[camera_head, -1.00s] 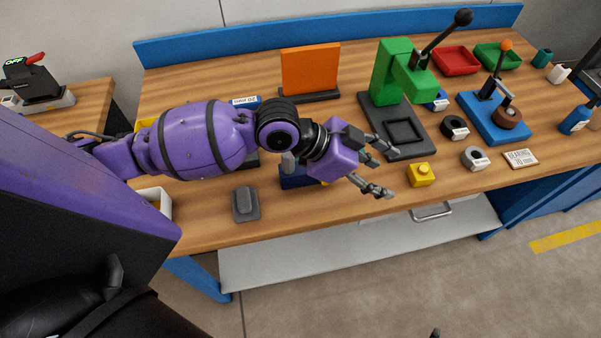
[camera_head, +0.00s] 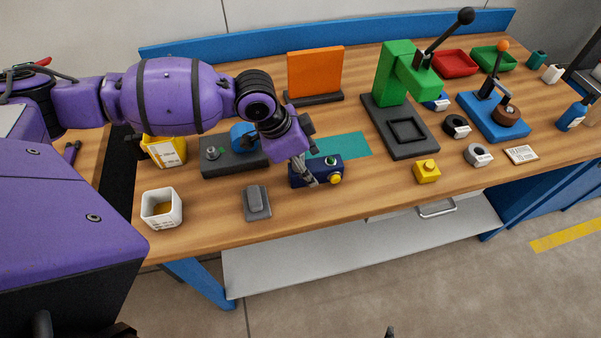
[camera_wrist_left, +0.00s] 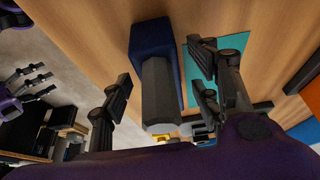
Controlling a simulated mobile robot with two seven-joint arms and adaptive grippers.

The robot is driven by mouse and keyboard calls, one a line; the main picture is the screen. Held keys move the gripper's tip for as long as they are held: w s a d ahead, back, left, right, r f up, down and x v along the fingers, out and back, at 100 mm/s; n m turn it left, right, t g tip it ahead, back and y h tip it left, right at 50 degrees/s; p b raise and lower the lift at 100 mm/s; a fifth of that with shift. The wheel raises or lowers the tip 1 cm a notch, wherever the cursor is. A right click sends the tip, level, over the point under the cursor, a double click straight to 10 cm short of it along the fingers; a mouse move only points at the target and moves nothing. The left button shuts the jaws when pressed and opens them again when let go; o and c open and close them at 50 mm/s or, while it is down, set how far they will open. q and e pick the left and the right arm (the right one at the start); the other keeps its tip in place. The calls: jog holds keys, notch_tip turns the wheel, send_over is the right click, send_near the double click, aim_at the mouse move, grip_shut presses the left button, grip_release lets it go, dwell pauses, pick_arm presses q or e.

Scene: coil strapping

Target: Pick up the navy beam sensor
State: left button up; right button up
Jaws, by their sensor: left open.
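The navy beam sensor (camera_head: 302,178) is a small navy block with a yellow knob and a green spot, standing on the bench beside a teal mat. In the left wrist view its navy block (camera_wrist_left: 152,38) shows with a grey faceted post towards the camera. My left gripper (camera_head: 307,178) is over the sensor and hides part of it. In the wrist view the open left fingers (camera_wrist_left: 158,95) stand on either side of the grey post, with gaps visible. My right gripper (camera_wrist_left: 38,85) shows small at the left of that view; its opening is unclear.
A grey block on a dark pad (camera_head: 257,201) lies left of the sensor. A black fixture (camera_head: 230,166) with a blue part stands behind left. A green press (camera_head: 397,75) stands right, and a yellow block (camera_head: 426,171) nearer. The teal mat (camera_head: 350,146) is bare.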

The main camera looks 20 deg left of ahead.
pick_arm(q)
jog(key=shift+w+d+f, duration=0.25)
jog(key=shift+f, duration=0.3)
jog(key=c, duration=1.4)
